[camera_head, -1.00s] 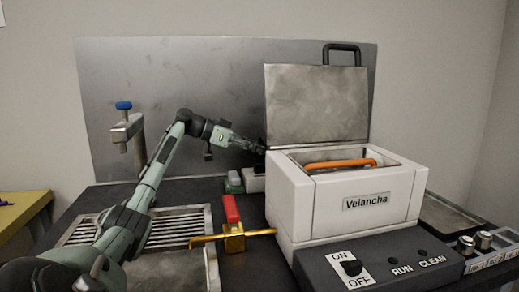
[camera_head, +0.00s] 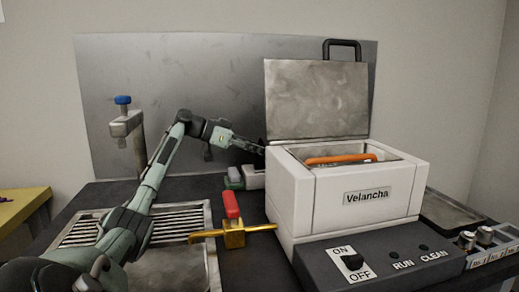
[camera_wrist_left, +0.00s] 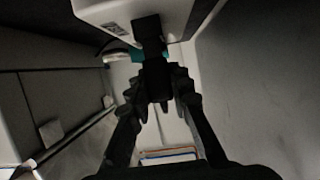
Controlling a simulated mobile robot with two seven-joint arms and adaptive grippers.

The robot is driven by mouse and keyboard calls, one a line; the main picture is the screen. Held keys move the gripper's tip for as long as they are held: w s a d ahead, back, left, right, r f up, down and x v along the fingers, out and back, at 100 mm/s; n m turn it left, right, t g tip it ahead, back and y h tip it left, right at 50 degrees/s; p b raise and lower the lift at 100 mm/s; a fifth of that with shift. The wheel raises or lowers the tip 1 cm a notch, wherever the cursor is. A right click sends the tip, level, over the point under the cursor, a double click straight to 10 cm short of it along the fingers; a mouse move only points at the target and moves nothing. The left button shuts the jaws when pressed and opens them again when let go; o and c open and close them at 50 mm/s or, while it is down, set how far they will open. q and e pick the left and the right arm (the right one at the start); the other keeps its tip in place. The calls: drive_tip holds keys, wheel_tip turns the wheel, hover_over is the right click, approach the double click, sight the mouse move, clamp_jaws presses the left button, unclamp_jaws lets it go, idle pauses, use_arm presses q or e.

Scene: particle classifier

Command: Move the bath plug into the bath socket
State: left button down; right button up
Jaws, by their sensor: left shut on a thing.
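My left gripper (camera_head: 258,147) is at the back left corner of the white Velancha bath (camera_head: 300,195), above the dark counter. In the left wrist view its fingers (camera_wrist_left: 160,92) are shut on a dark plug (camera_wrist_left: 150,40), which I take as the bath plug. The plug points up in that view toward a white block (camera_wrist_left: 115,10) with a small label. I cannot tell whether the plug touches the block or sits in it. A white socket-like box (camera_head: 253,177) stands on the counter beside the bath. My right gripper is not in view.
The bath lid (camera_head: 317,103) stands open, with an orange item (camera_head: 340,158) inside. A tap with a blue knob (camera_head: 123,110) and a sink grate (camera_head: 80,230) are at left.

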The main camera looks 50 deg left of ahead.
use_arm(q)
drive_tip(key=shift+f+b, duration=0.6)
drive_tip(key=shift+f, duration=0.35)
drive_tip(key=c, duration=1.3)
unclamp_jaws()
wheel_tip(320, 180, up, 10)
drive_tip(key=shift+r, duration=0.1)
